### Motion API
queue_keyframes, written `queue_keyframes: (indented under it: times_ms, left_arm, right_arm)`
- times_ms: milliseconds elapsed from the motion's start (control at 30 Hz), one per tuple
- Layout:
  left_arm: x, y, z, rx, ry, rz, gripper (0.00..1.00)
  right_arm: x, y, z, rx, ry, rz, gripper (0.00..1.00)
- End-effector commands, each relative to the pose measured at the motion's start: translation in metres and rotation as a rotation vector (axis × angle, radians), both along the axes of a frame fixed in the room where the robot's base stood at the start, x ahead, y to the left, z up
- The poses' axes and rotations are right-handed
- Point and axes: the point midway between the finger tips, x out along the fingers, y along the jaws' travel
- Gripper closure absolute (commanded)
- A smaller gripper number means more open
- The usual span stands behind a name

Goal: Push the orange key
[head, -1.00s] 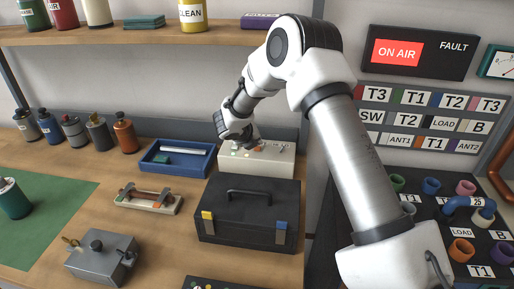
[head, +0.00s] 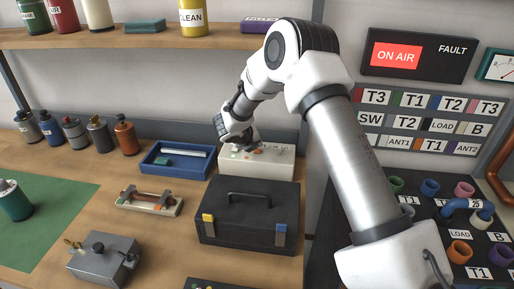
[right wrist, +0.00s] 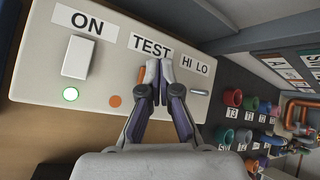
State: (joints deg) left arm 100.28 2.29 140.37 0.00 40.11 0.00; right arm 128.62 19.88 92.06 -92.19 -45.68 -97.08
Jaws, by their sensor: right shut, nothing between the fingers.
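A pale test box (head: 255,166) stands on the bench behind the black toolbox. In the right wrist view its sloped panel (right wrist: 45,80) carries a white ON switch (right wrist: 78,57), a TEST label (right wrist: 150,46) and a HI LO label (right wrist: 195,62). An orange key (right wrist: 141,75) shows below the TEST label, partly hidden by my right gripper's fingers. My right gripper (right wrist: 159,66) is shut and empty, its tips at the key; I cannot tell whether they touch it. It also shows over the box in the head view (head: 252,145). My left gripper is not in view.
The black toolbox (head: 247,215) is in front of the box. A blue tray (head: 177,160) lies to its left. A labelled rack (head: 420,124) is at right.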

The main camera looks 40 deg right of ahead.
Motion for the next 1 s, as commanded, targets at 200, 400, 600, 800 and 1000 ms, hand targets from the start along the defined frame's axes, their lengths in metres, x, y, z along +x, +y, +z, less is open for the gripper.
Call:
queue_keyframes:
  times_ms: [200, 400, 600, 800, 1000]
  left_arm:
    - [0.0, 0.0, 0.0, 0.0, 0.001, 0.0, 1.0]
    - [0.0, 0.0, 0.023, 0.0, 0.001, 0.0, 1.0]
    - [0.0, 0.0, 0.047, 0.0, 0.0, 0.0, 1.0]
    - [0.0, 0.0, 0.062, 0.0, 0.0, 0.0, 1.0]
    - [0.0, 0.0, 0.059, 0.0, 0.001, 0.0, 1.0]
  right_arm:
    - [0.0, 0.0, 0.0, 0.0, 0.0, 0.0, 1.0]
    - [0.0, 0.0, 0.023, 0.0, 0.0, 0.0, 1.0]
    - [0.0, 0.0, 0.047, 0.0, 0.001, 0.001, 1.0]
    - [0.0, 0.0, 0.062, 0.0, 0.001, 0.001, 1.0]
    - [0.0, 0.0, 0.059, 0.0, 0.001, 0.001, 1.0]
